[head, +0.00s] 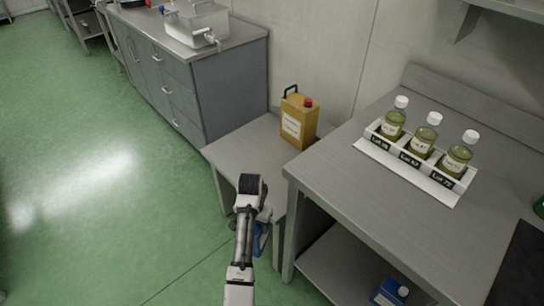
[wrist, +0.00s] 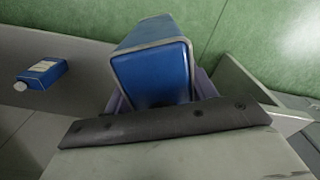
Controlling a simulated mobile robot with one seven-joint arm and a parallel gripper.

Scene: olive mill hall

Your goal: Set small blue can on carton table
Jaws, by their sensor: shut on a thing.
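A small blue can (wrist: 152,68) is held in my gripper (wrist: 158,92), between its two fingers, in the wrist view. In the head view only part of the blue can (head: 261,240) shows, below my wrist, and much of it is hidden by my arm. My gripper there is at the front edge of a low grey table (head: 235,152), below its top as seen in the picture. I cannot tell from a label that this is the carton table. A yellow can (head: 298,120) with a red cap stands at the table's back right corner.
A higher steel bench (head: 440,215) on the right holds a white rack (head: 405,165) with three bottles. Another blue container (head: 388,293) is on its lower shelf. A grey cabinet (head: 190,80) stands behind. The low table's left and middle are clear.

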